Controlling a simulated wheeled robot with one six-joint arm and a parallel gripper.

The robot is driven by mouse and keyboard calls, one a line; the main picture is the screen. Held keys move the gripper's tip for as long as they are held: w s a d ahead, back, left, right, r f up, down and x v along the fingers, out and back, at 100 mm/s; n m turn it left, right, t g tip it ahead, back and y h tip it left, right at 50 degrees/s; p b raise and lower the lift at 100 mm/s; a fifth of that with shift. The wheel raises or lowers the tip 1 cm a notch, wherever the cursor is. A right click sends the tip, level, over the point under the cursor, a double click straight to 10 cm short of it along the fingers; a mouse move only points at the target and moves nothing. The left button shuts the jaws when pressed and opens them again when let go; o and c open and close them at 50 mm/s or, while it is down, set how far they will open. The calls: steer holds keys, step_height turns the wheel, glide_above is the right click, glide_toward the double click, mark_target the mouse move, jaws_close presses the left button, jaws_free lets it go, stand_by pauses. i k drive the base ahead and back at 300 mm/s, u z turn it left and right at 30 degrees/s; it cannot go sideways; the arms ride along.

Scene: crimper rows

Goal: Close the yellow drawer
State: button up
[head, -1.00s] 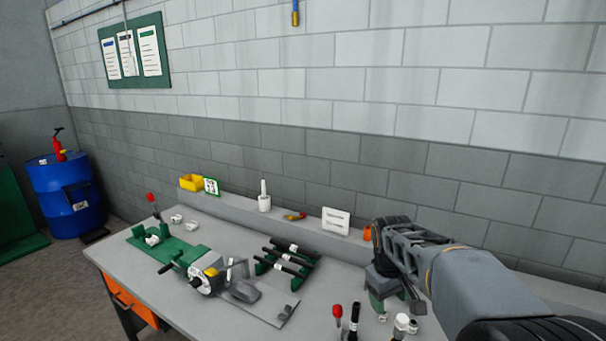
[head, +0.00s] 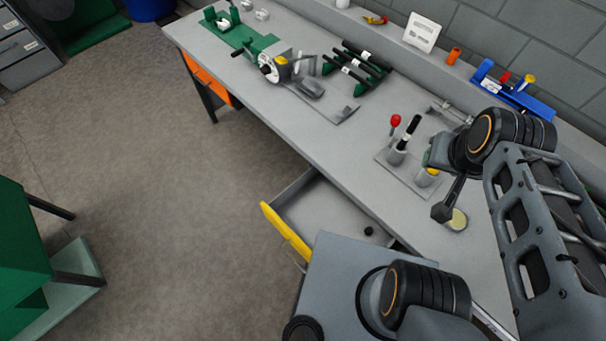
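The yellow drawer (head: 288,232) is pulled open from under the front edge of the grey workbench. Its yellow front stands out over the floor, and its grey inside shows, with a small dark round object (head: 368,231) in it. My own body covers part of its near side. My gripper (head: 447,205) is above the bench top, to the right of the drawer and apart from it. It is seen small and from the side, and I cannot tell whether its fingers are open or shut.
The workbench (head: 290,115) carries a green-based crimping machine (head: 262,55), a rack of black-handled tools (head: 358,65) and a holder with upright tools (head: 397,150). A blue rack (head: 515,92) is at the back. An orange drawer (head: 208,80) is at the far left. The floor (head: 170,170) left of the drawer is clear.

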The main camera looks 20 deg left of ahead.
mark_target(312, 203)
steer(key=k, duration=1.15)
steer(key=u, duration=0.5)
steer(key=i, duration=0.55)
steer(key=u, duration=0.5)
steer(key=k, duration=0.5)
steer(key=u, duration=1.55)
steer(key=i, duration=0.3)
steer(key=u, duration=0.1)
